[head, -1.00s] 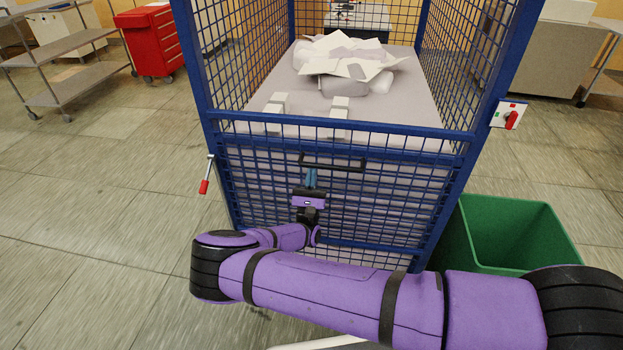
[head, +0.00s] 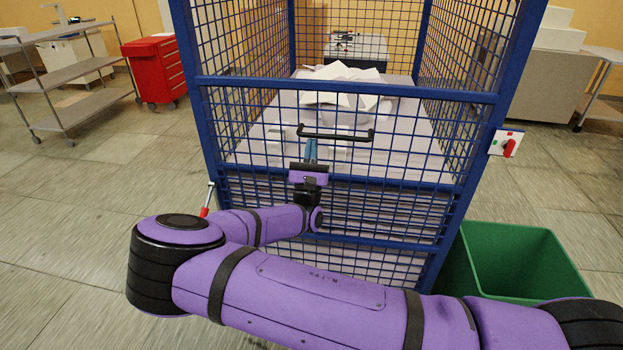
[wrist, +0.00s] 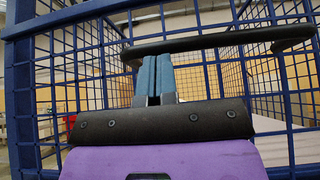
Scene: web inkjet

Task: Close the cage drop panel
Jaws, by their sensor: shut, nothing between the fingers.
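The cage drop panel (head: 400,92) is a blue mesh panel on the front of the blue cage. Its top rail stands above the paper load, below the top of the corner posts in view. A black bar handle (head: 336,135) crosses the panel; in the wrist view the handle (wrist: 215,41) runs above and past the fingers. My gripper (head: 311,150) is shut and empty, its blue fingers pointing up just under the handle's left part. In the wrist view the fingertips (wrist: 154,65) meet the bar's underside or sit very close; I cannot tell which.
Crumpled white paper (head: 340,85) lies inside the cage. A red-handled lever (head: 206,205) is at the cage's left, a red rotary switch (head: 507,146) on the right post. A green bin (head: 525,260) stands at the right. A red drawer cart (head: 155,70) and shelf trolley (head: 75,85) stand back left.

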